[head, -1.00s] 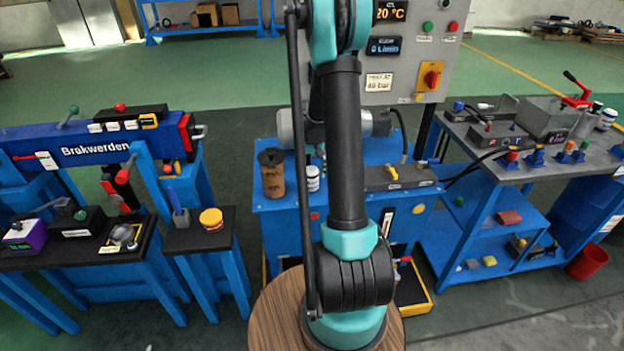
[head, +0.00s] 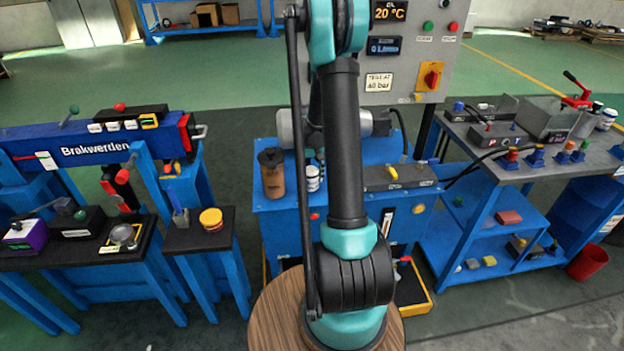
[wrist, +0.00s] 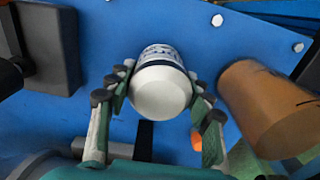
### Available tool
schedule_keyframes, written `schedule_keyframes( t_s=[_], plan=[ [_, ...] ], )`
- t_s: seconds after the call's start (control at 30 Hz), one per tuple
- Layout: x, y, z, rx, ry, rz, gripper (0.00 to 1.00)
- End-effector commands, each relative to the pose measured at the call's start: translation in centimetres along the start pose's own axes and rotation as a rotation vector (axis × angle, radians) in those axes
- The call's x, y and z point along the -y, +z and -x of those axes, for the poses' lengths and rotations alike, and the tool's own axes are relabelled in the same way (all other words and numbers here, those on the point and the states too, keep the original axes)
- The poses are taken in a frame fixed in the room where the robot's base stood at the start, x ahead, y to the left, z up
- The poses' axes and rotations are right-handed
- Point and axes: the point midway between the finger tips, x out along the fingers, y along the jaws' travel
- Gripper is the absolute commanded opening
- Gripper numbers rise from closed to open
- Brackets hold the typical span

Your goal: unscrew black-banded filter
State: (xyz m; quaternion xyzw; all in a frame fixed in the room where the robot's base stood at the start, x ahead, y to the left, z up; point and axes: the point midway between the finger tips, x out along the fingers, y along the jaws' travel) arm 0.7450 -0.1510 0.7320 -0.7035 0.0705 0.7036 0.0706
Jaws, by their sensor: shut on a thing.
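The black-banded filter (wrist: 160,88) is a white canister with a dark band and dark print, seen end-on in the wrist view. My gripper (wrist: 158,92) is shut on it, with one finger on each side. In the head view, a white canister with dark marks (head: 313,180), which looks like the same filter, stands upright at the blue bench. My gripper is mostly hidden behind my arm there. I cannot see the filter's far end or its thread.
A brown bottle-like cylinder (head: 271,174) stands close beside the filter; it also shows in the wrist view (wrist: 265,105). A dark block with a yellow handle (head: 400,177) lies right on the blue bench (head: 350,205). A grey control panel (head: 410,60) rises behind.

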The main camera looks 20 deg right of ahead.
Motion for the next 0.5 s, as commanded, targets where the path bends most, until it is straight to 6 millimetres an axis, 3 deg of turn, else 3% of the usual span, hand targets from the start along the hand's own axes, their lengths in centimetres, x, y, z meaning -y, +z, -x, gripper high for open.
schedule_keyframes(
  t_s=[0.37, 0.5],
  plan=[
    [-0.01, -0.02, 0.13, 0.000, 0.000, 0.013, 0.19],
    [-0.01, -0.02, 0.14, 0.000, 0.000, 0.137, 0.19]
  ],
)
